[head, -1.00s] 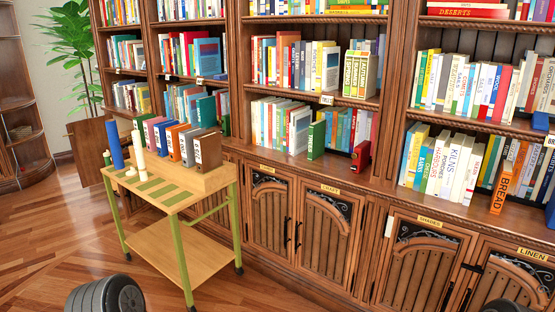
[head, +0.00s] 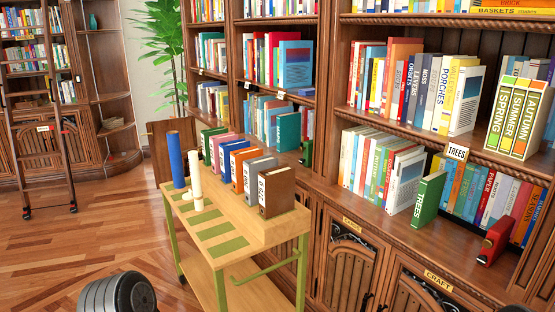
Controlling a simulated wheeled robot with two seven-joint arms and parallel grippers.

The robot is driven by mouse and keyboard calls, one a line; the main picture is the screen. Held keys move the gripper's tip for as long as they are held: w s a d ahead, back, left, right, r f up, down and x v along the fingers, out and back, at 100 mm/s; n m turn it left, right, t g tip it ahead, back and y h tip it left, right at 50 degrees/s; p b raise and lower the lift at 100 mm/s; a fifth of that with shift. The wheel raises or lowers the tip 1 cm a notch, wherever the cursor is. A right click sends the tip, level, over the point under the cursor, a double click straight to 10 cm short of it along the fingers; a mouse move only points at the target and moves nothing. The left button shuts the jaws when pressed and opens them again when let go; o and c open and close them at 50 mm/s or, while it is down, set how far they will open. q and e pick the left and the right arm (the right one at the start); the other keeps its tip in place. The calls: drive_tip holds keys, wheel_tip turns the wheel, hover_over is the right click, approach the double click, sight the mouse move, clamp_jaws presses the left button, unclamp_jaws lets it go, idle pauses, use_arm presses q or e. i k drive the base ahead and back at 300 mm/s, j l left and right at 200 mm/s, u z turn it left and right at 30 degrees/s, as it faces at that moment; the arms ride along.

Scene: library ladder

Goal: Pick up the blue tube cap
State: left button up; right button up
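A blue tube (head: 177,160) stands upright on the left end of the wooden cart (head: 240,205). A white tube (head: 195,178) stands upright just right of it. A small whitish piece (head: 186,196) lies by the tubes' bases; I cannot tell whether it is a cap. No separate blue cap can be made out, and I cannot tell whether the blue tube's top is capped. Neither gripper is in view.
Several binders (head: 247,172) stand along the cart's back, beside the bookcase. Green strips (head: 215,232) mark its top. A green rail (head: 268,268) runs along its near end. A ladder (head: 38,130) leans on shelves at the far left. Wooden floor (head: 65,250) is clear left of the cart.

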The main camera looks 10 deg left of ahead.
sight(188, 196)
drive_tip(key=i+j+u, duration=0.2)
drive_tip(key=u, duration=0.25)
drive_tip(key=i+u, duration=0.9)
drive_tip(key=i+l+u, duration=0.2)
drive_tip(key=u, duration=0.25)
drive_tip(key=i+j+u, duration=0.2)
drive_tip(key=i+u, duration=0.15)
drive_tip(key=i, duration=0.75)
drive_tip(key=i+u, duration=0.35)
drive_tip(key=i, duration=0.75)
drive_tip(key=i+z, duration=0.15)
drive_tip(key=z, duration=4)
drive_tip(key=j, duration=0.1)
